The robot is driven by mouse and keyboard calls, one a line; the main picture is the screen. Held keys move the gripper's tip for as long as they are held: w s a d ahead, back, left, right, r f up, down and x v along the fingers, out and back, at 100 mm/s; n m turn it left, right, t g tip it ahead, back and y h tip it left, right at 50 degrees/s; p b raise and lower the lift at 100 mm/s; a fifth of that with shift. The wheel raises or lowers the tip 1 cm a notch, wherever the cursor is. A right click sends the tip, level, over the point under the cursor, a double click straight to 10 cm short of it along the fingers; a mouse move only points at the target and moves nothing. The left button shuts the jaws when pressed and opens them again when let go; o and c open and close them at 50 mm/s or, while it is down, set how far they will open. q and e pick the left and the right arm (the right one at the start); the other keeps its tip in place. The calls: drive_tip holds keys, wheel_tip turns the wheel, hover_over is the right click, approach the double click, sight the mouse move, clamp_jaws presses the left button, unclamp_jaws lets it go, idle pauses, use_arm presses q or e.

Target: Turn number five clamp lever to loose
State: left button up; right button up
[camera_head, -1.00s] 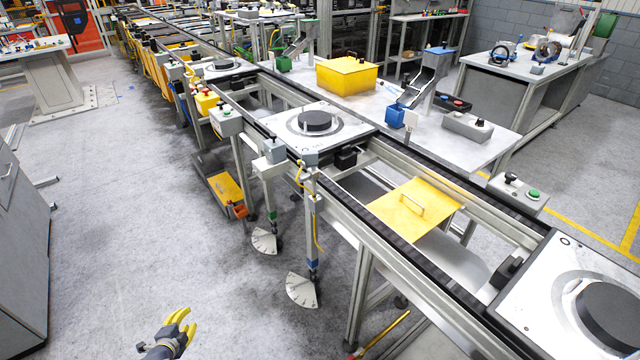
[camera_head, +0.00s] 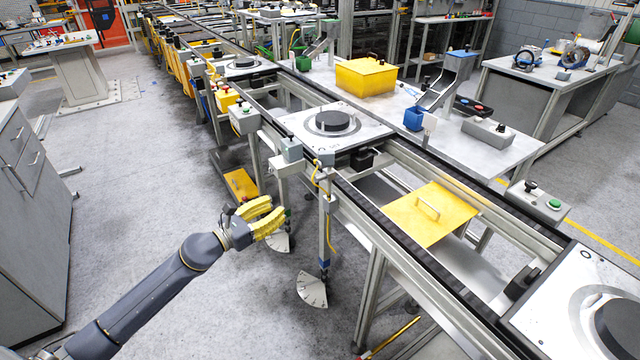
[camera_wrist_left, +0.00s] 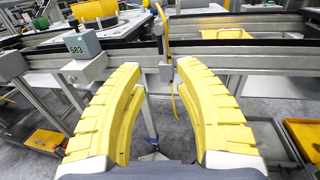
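My left gripper (camera_head: 276,213) has yellow ribbed fingers and is open and empty, beside the conveyor's near side. In the left wrist view its fingers (camera_wrist_left: 158,68) stand wide apart with nothing between them. A vertical post (camera_head: 325,232) stands to its right, with a pale fan-shaped marked plate (camera_head: 312,290) at its foot. A second fan plate (camera_head: 279,243) is partly hidden behind the gripper. I cannot make out a number five or which part is the clamp lever. My right gripper is not in view.
The conveyor frame (camera_head: 400,262) runs diagonally, carrying a pallet with a black disc (camera_head: 333,121). A grey box (camera_wrist_left: 82,45) with a number label sits on a bracket left of the gripper in the wrist view. Floor at left is open.

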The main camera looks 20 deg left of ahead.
sight(317, 183)
use_arm(q)
drive_tip(key=x, duration=1.7)
drive_tip(key=shift+o, duration=0.3)
clamp_jaws()
